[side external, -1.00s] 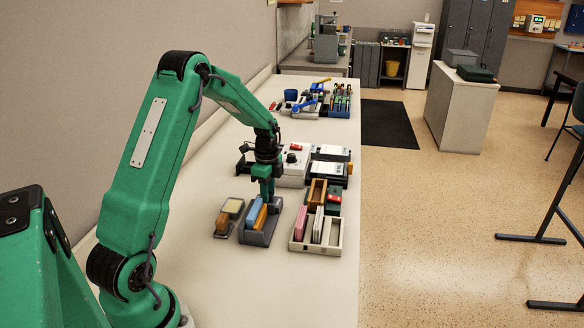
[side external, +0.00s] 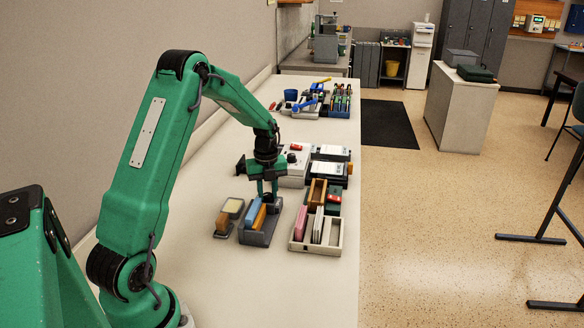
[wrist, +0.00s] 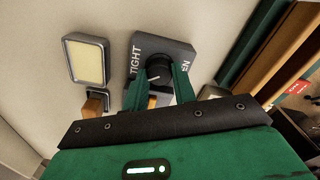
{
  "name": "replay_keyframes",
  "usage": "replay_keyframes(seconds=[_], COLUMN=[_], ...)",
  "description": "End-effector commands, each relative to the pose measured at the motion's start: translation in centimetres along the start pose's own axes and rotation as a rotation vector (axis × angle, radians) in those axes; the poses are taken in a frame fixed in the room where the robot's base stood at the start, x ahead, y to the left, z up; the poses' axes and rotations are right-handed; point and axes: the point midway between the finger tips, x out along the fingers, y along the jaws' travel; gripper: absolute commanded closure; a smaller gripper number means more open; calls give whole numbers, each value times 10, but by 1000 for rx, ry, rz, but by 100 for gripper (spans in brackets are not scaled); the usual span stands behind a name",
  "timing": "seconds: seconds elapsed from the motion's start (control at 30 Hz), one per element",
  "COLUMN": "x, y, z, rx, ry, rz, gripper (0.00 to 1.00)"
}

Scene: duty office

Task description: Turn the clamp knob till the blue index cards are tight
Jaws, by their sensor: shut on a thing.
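The blue index cards (side external: 253,211) stand in a grey clamp box (side external: 262,238) on the bench, with an orange piece (side external: 259,218) beside them. In the wrist view the dark clamp knob (wrist: 158,66) sits on a grey plate (wrist: 173,42) marked "TIGHT" on the left, with "EN" visible on the right. A pale mark shows on the knob. My gripper (wrist: 157,78) has one green finger on each side of the knob, shut on it. In the side view my gripper (side external: 268,194) reaches down over the far end of the box. Whether the cards are pressed tight cannot be told.
A grey tray with a pale yellow pad (side external: 233,207) and a brown-handled block (side external: 222,222) lie left of the box. A white divided tray (side external: 334,239) with pink and white cards stands right. White devices (side external: 295,167) stand behind. The front bench is clear.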

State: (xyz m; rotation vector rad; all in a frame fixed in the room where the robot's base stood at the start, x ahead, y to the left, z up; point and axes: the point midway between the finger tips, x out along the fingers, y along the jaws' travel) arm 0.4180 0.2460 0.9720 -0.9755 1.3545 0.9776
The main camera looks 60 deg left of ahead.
Motion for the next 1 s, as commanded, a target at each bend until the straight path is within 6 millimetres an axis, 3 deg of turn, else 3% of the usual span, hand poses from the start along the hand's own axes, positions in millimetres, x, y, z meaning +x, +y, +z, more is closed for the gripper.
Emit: replay_keyframes(seconds=[0.3, 0.77, 0.8, 0.87, 1.0], x=[0, 0, 0, 0, 0], y=[0, -1, -1, -1, 0], z=[-1, -2, -2, -2, -1], rx=[126, 142, 142, 142, 140], ry=[-1, 0, 0, 0, 0], rz=[0, 0, 0, 0, 0], gripper=[96, 96, 66, 54, 51])
